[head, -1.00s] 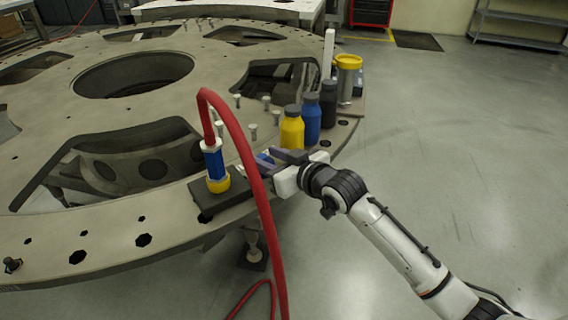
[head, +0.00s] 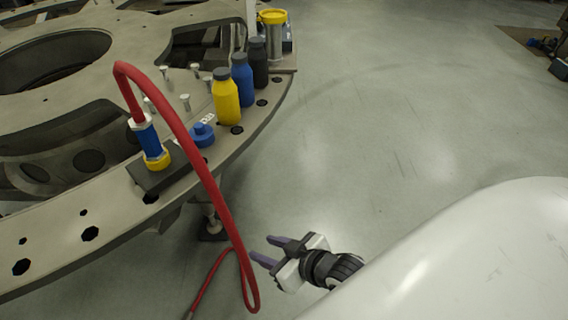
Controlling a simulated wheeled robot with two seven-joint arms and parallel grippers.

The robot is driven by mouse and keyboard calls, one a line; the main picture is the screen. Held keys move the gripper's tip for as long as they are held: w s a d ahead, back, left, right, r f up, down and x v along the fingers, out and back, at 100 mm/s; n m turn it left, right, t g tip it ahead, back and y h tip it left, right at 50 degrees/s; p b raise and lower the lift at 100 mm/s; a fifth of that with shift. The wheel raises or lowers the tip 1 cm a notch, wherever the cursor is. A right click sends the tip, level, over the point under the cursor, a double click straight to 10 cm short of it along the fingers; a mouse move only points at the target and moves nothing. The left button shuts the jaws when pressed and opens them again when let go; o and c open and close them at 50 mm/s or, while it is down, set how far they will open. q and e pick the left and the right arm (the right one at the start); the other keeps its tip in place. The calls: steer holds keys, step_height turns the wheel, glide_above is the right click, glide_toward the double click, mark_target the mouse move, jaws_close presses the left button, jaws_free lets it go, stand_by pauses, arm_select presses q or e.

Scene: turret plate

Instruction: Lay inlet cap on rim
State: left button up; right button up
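The blue inlet cap (head: 202,136) sits on the rim of the large grey turret plate (head: 60,233). It is just right of the black block that holds the hose fitting, and in front of the yellow bottle. My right gripper (head: 261,247) is off the plate, over the floor in front of the rim. Its two purple fingers are apart with nothing between them. My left gripper is out of view.
A red hose (head: 187,140) arches from the blue and yellow fitting (head: 150,142) down past the rim. Yellow (head: 226,100), blue (head: 242,80) and black (head: 258,62) bottles stand along the rim, with a yellow-topped canister (head: 272,38) behind.

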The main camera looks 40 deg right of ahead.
steer(key=s+a+f+g, duration=0.1)
steer(key=s+f, duration=0.6)
steer(key=s, duration=0.3)
steer(key=shift+a+g+h, duration=0.3)
